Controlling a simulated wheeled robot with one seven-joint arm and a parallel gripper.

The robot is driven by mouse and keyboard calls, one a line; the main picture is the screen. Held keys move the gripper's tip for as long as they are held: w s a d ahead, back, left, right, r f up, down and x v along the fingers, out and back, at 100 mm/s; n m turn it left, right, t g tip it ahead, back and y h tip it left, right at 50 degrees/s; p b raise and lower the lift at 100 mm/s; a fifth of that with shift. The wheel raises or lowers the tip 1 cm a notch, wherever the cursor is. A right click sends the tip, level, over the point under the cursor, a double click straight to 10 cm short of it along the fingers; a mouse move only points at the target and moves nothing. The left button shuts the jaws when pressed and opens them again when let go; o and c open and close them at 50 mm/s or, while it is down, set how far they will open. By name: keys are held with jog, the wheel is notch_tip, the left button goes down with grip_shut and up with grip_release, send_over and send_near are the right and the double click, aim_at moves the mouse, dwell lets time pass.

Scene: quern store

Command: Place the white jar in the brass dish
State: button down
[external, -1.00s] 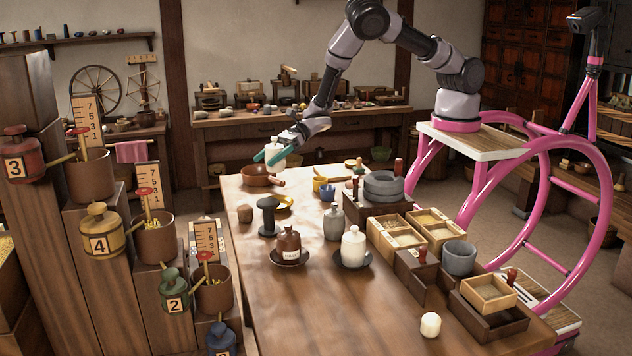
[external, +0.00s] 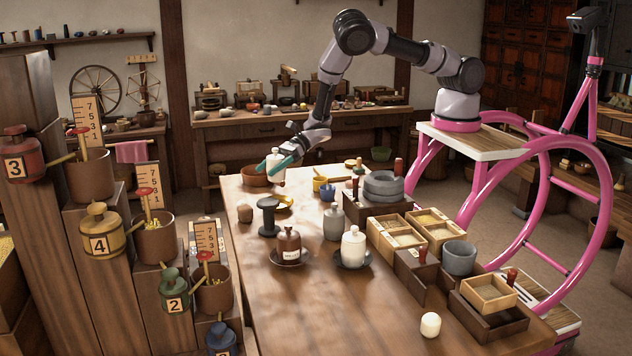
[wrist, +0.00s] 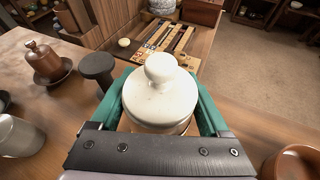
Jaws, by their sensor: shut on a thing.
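My gripper (external: 272,166) is shut on a white jar (external: 277,170) with a round knob on its lid. In the wrist view the jar (wrist: 160,98) stands upright between the two teal fingers. In the external view I hold it near the far left end of the table, at the brown pan (external: 253,177). Whether its base touches anything cannot be told. A shallow yellow dish, which looks like the brass dish (external: 285,204), lies nearer the camera, beside the dark spool. A second white jar (external: 353,248) stands on a dark saucer (external: 341,263).
A dark spool (external: 268,217), a brown jar (external: 289,245) on a saucer and a grey jar (external: 333,225) stand near the dish. The table's front left is clear.

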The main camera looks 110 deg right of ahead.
notch_tip(320, 180, down, 10)
jog(key=shift+r, duration=0.2)
jog(key=shift+f, duration=0.2)
grip_release()
jog(key=shift+r, duration=0.1)
